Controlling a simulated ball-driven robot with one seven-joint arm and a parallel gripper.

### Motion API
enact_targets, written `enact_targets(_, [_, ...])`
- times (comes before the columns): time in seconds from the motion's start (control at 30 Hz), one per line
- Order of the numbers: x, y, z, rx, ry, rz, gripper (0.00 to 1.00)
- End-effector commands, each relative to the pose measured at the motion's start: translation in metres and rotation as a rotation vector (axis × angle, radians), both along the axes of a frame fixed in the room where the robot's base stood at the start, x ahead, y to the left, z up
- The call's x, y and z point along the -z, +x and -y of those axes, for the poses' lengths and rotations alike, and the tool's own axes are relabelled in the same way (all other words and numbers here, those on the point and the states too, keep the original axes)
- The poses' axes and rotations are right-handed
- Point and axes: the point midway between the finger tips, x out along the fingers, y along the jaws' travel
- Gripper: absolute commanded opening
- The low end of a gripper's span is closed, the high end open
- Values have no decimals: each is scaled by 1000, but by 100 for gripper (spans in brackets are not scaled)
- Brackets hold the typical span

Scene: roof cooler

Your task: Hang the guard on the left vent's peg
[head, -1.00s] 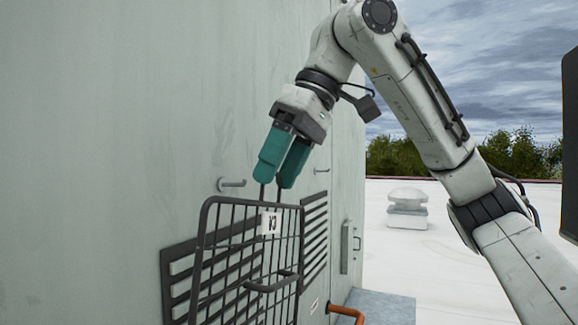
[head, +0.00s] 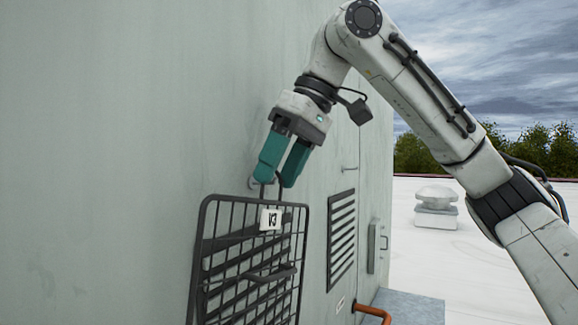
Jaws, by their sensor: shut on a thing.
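The guard (head: 201,258) is a dark wire grid with a "V3" tag (head: 271,219) and a handle bar across its front. My gripper (head: 274,182) is shut on the hanging loop at its top and holds it upright in front of the wall. The left vent (head: 228,250) is a dark louvred panel, seen through the guard's bars. Its peg (head: 253,184) shows only in part, just left of my fingertips and the loop. I cannot tell whether the loop is around the peg or in front of it.
A second louvred vent (head: 341,238) with a thin peg (head: 350,168) is farther right on the wall. The roof at right is open.

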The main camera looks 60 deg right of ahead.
Motion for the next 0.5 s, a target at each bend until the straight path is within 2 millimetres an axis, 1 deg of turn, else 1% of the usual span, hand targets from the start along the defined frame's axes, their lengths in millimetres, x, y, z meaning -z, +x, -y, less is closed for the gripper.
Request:
enact_targets(0.2, [0,11,0,1,-1,2,0])
enact_targets(0.5, [7,21,-1,0,1,3,0])
